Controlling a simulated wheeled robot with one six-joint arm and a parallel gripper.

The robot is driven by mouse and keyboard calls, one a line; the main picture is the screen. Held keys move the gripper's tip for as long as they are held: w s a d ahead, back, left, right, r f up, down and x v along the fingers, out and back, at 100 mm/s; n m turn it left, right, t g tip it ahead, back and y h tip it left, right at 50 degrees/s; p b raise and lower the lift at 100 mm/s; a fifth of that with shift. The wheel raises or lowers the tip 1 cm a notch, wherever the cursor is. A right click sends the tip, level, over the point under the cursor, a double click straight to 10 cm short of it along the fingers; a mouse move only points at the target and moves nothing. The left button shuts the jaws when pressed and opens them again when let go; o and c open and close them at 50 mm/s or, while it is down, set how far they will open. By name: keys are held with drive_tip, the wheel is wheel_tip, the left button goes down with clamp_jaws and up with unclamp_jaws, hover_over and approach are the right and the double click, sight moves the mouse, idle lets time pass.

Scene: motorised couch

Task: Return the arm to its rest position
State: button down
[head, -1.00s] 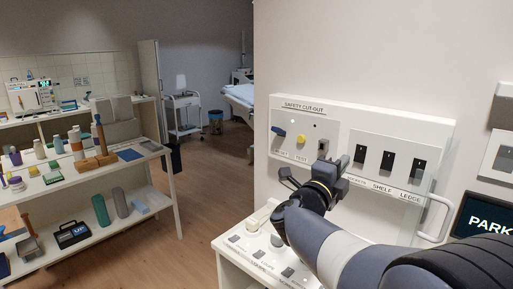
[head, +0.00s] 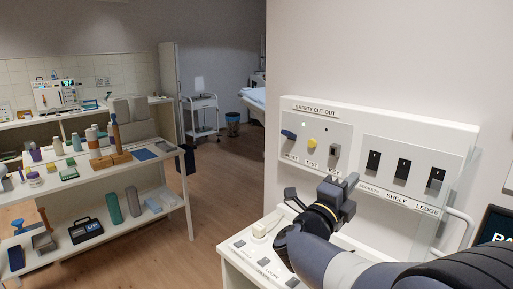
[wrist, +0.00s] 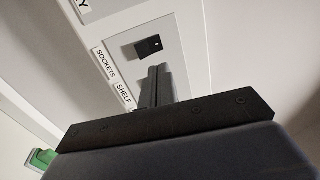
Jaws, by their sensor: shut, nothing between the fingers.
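My arm reaches in from the lower right of the head view, bent at the wrist. My gripper (head: 348,182) is in front of the lower part of the white safety cut-out panel (head: 375,112). In the wrist view the two dark fingers (wrist: 155,88) lie together, shut with nothing between them. They point toward the panel's switch plate, near a black rocker switch (wrist: 148,46) and the SOCKETS and SHELF labels. A gap or contact between fingertips and panel cannot be told.
A white counter (head: 232,262) lies below my wrist. A shelf unit (head: 185,205) stands left; open floor lies between.

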drive_tip(key=shift+s+a+f, duration=0.2)
drive_tip(key=shift+s, duration=0.05)
